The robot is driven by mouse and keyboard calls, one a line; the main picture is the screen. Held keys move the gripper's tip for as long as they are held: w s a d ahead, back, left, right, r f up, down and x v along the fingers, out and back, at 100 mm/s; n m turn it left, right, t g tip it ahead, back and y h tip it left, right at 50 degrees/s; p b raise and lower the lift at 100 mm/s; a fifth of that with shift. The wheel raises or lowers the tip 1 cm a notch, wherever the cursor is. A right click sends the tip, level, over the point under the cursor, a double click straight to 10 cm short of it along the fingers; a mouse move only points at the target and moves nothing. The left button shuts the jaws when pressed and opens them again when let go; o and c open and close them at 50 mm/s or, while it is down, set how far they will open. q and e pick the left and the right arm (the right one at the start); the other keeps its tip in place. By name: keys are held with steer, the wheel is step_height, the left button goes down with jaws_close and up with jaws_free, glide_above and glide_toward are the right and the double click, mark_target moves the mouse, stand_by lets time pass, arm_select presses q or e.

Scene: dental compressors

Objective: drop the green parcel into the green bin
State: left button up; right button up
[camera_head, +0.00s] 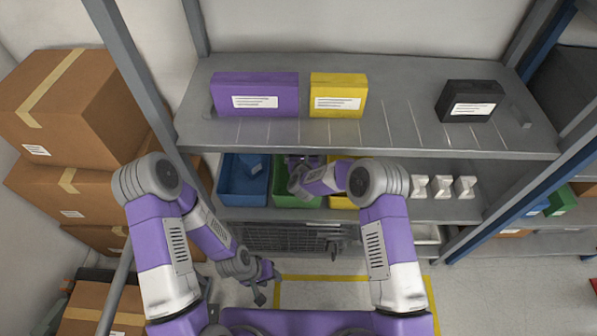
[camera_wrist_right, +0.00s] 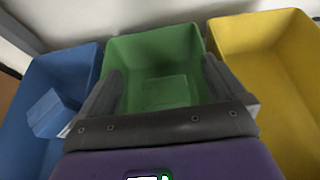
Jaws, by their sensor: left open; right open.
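The green bin (camera_wrist_right: 178,50) stands between two other bins on the lower shelf; in the head view it is partly hidden by my right arm (camera_head: 285,200). A green box shape, the green parcel (camera_wrist_right: 165,92), lies inside the green bin in the right wrist view. My right gripper (camera_wrist_right: 163,85) is open over the green bin, its fingers apart with nothing between them. It also shows over that bin in the head view (camera_head: 297,166). My left gripper (camera_head: 265,282) is open and empty, low in front of the shelf.
A blue bin (camera_head: 232,196) holding a blue parcel (camera_wrist_right: 50,113) is left of the green bin. A yellow bin (camera_wrist_right: 262,40) is on its right. Purple (camera_head: 253,94), yellow (camera_head: 337,96) and black (camera_head: 469,101) boxes stand on the upper shelf (camera_head: 400,125), above the bins.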

steer(key=p+v, duration=0.1)
steer(key=v, duration=0.5)
steer(key=shift+p, duration=0.3)
steer(key=shift+s+r, duration=0.15)
